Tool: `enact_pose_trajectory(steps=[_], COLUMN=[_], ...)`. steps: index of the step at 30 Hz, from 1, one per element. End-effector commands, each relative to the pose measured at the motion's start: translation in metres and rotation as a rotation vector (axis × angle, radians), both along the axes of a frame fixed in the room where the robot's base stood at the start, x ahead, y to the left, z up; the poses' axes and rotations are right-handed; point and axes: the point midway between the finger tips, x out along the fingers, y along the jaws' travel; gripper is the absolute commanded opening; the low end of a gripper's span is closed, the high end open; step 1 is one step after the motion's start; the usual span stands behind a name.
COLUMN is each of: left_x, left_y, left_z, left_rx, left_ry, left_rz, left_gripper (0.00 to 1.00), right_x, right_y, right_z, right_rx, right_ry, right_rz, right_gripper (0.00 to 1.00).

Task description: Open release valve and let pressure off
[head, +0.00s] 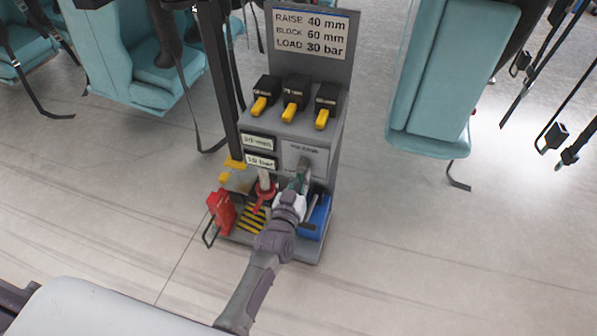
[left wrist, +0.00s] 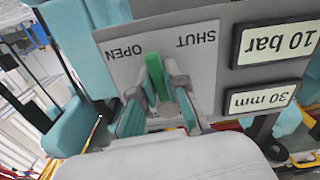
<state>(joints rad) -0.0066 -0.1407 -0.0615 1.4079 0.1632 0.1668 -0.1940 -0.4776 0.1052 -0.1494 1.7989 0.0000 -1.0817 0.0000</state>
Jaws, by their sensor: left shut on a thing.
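The release valve is a green lever (left wrist: 156,76) on a grey panel plate (left wrist: 200,62) marked OPEN and SHUT. The left wrist view shows it upside down, with the lever's end between the two words. My left gripper (left wrist: 158,92) is shut on the lever, one finger on each side. Two readouts show 10 bar (left wrist: 278,43) and 30 mm (left wrist: 262,98). My right gripper is not in view.
The stand's sign (head: 310,32) reads RAISE 40 mm, BLOCK 60 mm, LOAD 30 bar. Below it are black units with yellow handles (head: 295,103). A red block (head: 221,212) and a blue item (head: 316,217) flank its base. Teal seats (head: 435,90) hang on both sides; floor (head: 430,250) is clear right.

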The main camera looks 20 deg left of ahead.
Motion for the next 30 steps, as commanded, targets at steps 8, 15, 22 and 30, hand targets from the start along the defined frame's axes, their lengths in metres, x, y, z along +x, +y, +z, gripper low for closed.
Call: enact_pose_trajectory(steps=[8, 15, 22, 30], left_x=[0.000, 0.000, -0.001, -0.001], left_y=[-0.009, -0.014, -0.017, -0.019], left_z=[0.003, 0.005, 0.008, 0.009], left_rx=[-0.261, -0.462, -0.598, -0.678], left_ry=[0.011, 0.018, 0.021, 0.024], left_rz=[-0.001, -0.001, -0.001, 0.000], left_gripper=[0.00, 0.00, 0.00, 0.00], right_x=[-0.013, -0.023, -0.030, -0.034], right_y=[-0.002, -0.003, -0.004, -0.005], right_z=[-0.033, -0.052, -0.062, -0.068], right_rx=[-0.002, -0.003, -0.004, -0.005], right_ry=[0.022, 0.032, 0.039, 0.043], right_rz=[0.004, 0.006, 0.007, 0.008], right_gripper=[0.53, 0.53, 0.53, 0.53])
